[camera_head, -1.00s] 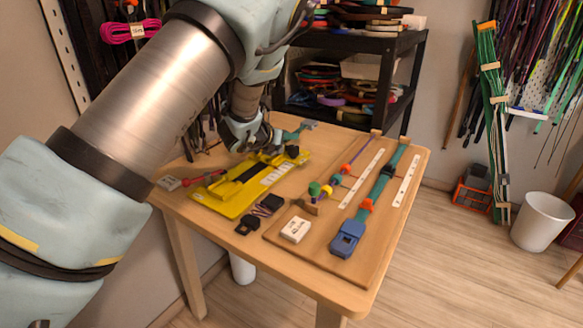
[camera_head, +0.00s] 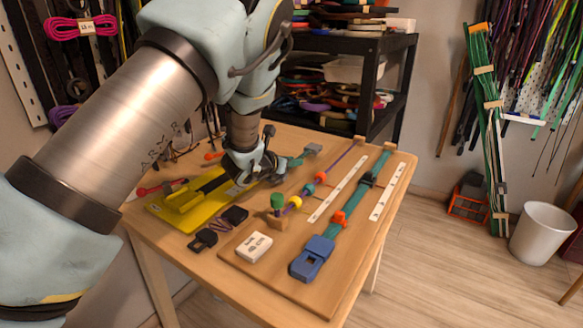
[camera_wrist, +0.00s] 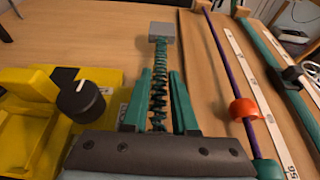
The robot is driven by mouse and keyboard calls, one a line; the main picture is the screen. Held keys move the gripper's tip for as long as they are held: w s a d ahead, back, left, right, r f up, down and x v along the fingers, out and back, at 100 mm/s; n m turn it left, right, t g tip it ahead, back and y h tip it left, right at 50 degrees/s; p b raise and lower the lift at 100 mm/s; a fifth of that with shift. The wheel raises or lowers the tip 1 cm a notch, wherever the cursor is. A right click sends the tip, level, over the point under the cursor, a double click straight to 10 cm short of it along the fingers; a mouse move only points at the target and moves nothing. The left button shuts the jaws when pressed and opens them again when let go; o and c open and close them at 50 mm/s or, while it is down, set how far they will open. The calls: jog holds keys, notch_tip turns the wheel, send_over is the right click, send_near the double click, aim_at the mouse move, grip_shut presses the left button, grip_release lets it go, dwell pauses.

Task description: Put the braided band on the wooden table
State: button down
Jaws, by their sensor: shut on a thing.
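The braided band (camera_wrist: 159,70), teal and black with a grey block (camera_wrist: 162,32) at its far end, runs lengthwise between my fingers in the wrist view. My gripper (camera_wrist: 159,95) is shut on it. In the head view my gripper (camera_head: 266,172) hangs over the wooden table (camera_head: 270,142), beside the yellow jig. The band's far part shows there as a teal strip with its grey end (camera_head: 313,149); my gripper hides the near part. I cannot tell whether the band touches the tabletop.
The yellow jig (camera_head: 175,211) lies to the left of my gripper. A wooden board (camera_head: 270,279) on the right carries a purple cord, white rulers and a teal strap with a blue clamp (camera_head: 312,258). A white box (camera_head: 254,247) sits on its near part. A black shelf stands behind.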

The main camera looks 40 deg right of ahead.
jog(key=shift+f, duration=1.1)
jog(key=shift+f, duration=0.2)
jog(key=c, duration=0.7)
grip_release()
jog(key=shift+r, duration=0.15)
jog(key=shift+r, duration=0.2)
jog(key=b+v, duration=0.1)
jog(key=v, duration=1.1)
jog(key=shift+f, duration=0.2)
